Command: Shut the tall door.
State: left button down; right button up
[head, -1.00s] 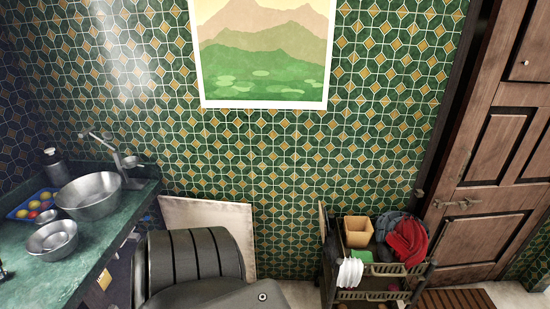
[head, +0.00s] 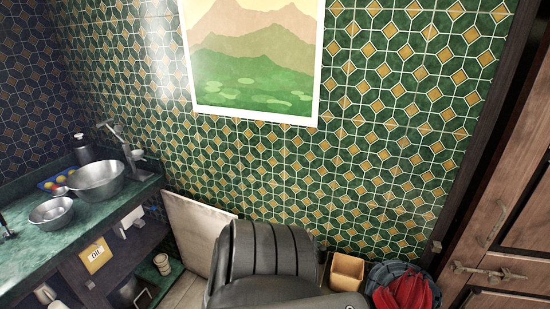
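A brown wooden panelled door (head: 515,228) stands at the right edge of the head view, cut off by the picture's edge. It has a metal bolt or latch (head: 487,271) low on its left side. A dark frame post (head: 482,165) runs along its left. It is the only tall door in view; I cannot tell for sure whether it is ajar. Neither of my grippers is in view.
A green counter (head: 20,238) with metal bowls (head: 97,180) and a tap is at the left, with open shelves below. A yellow bin (head: 346,272) and a basket with red cloth (head: 405,291) stand near the door. A picture (head: 252,60) hangs on the tiled wall.

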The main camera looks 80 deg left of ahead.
aim_at(196, 226)
jog(key=i, duration=0.15)
jog(key=u, duration=1.95)
